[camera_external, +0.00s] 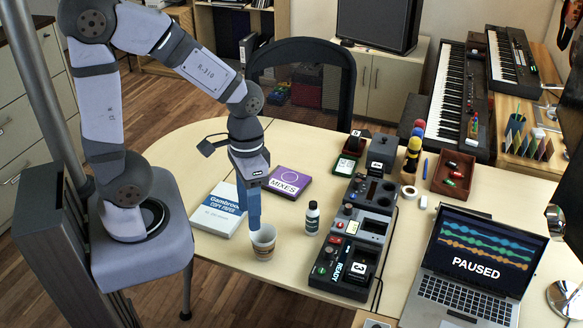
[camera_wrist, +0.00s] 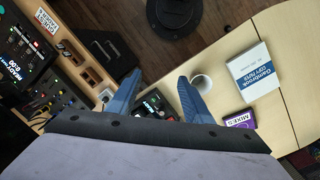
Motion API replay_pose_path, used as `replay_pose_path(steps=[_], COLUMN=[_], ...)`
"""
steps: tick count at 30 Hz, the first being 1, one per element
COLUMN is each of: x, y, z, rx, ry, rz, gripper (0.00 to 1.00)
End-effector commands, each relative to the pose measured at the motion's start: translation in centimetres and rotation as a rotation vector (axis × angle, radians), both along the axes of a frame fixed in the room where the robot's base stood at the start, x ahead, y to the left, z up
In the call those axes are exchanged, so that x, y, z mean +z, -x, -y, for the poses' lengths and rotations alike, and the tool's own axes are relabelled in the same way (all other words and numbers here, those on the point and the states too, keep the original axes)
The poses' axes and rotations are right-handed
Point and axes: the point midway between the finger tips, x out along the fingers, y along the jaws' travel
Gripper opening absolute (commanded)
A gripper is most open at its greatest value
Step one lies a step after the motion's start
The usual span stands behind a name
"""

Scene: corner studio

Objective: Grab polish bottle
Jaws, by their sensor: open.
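A copy paper pack (camera_external: 218,208) and a purple MIXES box (camera_external: 290,182) lie behind my gripper. A laptop (camera_external: 470,268) stands at the right. Bare tabletop lies in front of the cup.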

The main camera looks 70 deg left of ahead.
Motion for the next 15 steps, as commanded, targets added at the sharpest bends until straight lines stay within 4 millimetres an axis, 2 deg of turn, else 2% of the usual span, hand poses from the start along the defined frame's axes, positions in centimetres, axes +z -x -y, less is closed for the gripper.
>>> replay_pose_path(steps=[1, 3, 8, 15], x=[-2.4, -4.1, -7.9, -12.4], y=[-0.6, -1.4, -4.2, -9.9], z=[0.0, 0.3, 1.0, 0.9], rx=[0.004, -0.007, -0.038, -0.117], ry=[0.034, 0.095, 0.277, 0.58], rz=[-0.018, -0.041, -0.057, 0.056], gripper=[0.46, 0.46, 0.46, 0.46])
